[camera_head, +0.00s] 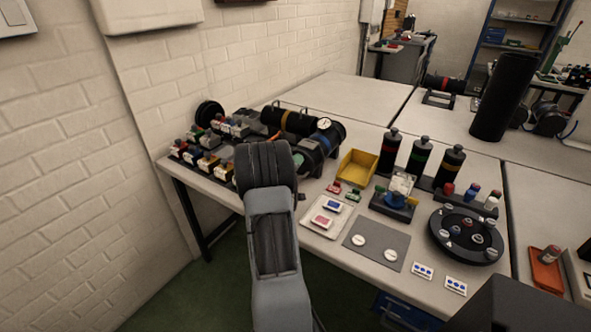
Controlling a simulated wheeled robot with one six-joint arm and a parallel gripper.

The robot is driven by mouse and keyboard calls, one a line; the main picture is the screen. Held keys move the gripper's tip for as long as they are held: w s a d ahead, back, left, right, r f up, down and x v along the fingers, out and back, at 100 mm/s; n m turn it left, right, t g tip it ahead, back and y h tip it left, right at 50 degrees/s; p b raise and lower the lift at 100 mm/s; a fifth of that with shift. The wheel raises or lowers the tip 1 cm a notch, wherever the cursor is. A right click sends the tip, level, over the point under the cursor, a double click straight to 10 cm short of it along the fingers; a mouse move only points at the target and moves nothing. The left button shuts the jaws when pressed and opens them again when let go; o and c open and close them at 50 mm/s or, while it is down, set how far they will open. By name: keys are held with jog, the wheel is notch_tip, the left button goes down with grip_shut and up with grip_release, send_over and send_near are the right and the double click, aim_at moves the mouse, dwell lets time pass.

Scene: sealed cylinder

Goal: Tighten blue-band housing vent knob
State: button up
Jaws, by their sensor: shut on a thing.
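My arm rises from the bottom of the picture, and its dark ribbed joint covers part of the bench. My gripper is hidden behind this joint, so its fingers and anything between them do not show. Dark fittings with a little green sit just right of my arm, partly covered.
To the right are a yellow bin (357,167), upright black cylinders (419,156), a grey mat (358,253) with white discs, and a round black tray (441,237). A brick wall (75,150) bounds the left.

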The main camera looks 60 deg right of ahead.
jog(key=n+b, duration=0.3)
jog(key=b, duration=0.1)
jog(key=shift+f+n, duration=0.25)
jog(key=shift+n, duration=0.15)
jog(key=n+b, duration=0.3)
jog(key=n, duration=0.1)
jog(key=shift+n, duration=0.3)
jog(key=n+b, duration=0.1)
jog(key=n, duration=0.3)
jog(key=shift+r+b, duration=0.15)
jog(key=shift+b, duration=0.25)
jog(key=n, duration=0.8)
jog(key=shift+r+n+p, duration=0.1)
jog(key=shift+n+p, duration=0.2)
jog(key=shift+p, duration=0.1)
jog(key=n+p, duration=0.1)
jog(key=n, duration=0.2)
jog(key=shift+n+p, duration=0.3)
jog(key=shift+n, duration=0.1)
jog(key=n+p, duration=0.2)
jog(key=n, duration=0.2)
jog(key=shift+r+p, duration=0.1)
jog(key=shift+p, duration=0.2)
jog(key=shift+n+p, duration=1.15)
jog(key=shift+n, duration=0.95)
jog(key=shift+f, duration=0.2)
